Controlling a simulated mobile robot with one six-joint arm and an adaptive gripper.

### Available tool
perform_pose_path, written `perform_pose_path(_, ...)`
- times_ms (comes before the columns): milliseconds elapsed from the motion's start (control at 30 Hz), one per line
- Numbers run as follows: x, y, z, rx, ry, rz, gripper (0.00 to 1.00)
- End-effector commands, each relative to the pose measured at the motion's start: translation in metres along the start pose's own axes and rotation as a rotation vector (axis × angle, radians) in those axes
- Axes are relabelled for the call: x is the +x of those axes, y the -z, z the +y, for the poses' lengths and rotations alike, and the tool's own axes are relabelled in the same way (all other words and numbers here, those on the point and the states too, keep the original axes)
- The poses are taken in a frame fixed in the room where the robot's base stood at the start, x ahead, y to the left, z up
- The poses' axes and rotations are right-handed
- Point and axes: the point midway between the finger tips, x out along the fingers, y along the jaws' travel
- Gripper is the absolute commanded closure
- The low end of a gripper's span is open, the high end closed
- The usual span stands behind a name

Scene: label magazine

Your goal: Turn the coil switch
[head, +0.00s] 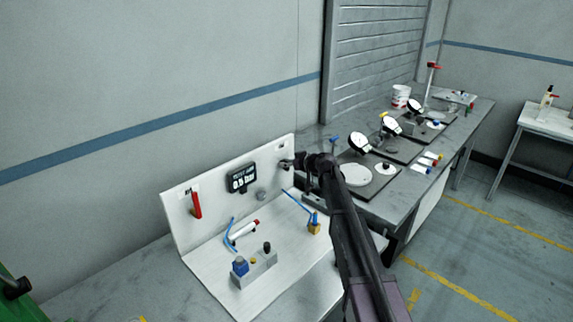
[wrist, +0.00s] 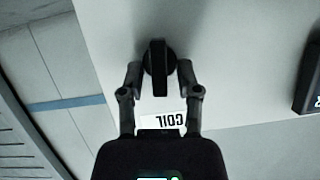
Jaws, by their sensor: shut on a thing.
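The coil switch (wrist: 158,58) is a black round knob with a raised bar across it, on a white upright panel (wrist: 240,60). A white label reading COIL (wrist: 162,120) is on the panel beside it and appears upside down in the wrist view. My gripper (wrist: 159,78) has one finger on each side of the knob and is shut on it. The bar of the knob stands upright in the wrist view. In the head view my gripper (head: 288,163) is at the panel's upper right, and my arm and gripper mostly hide the switch.
The panel also carries a red handle (head: 196,205) and a black display (head: 242,178). Dial gauges (head: 359,143) stand on the bench at right.

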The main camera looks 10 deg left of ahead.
Motion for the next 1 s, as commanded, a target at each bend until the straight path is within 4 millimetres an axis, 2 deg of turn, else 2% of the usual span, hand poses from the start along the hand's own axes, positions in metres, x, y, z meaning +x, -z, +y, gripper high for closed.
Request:
perform_pose_path(700, 0.002, -0.0029, 0.0074, 0.507, 0.209, 0.0, 1.0)
perform_pose_path(1000, 0.0016, -0.0024, 0.0076, 0.614, 0.253, -0.001, 1.0)
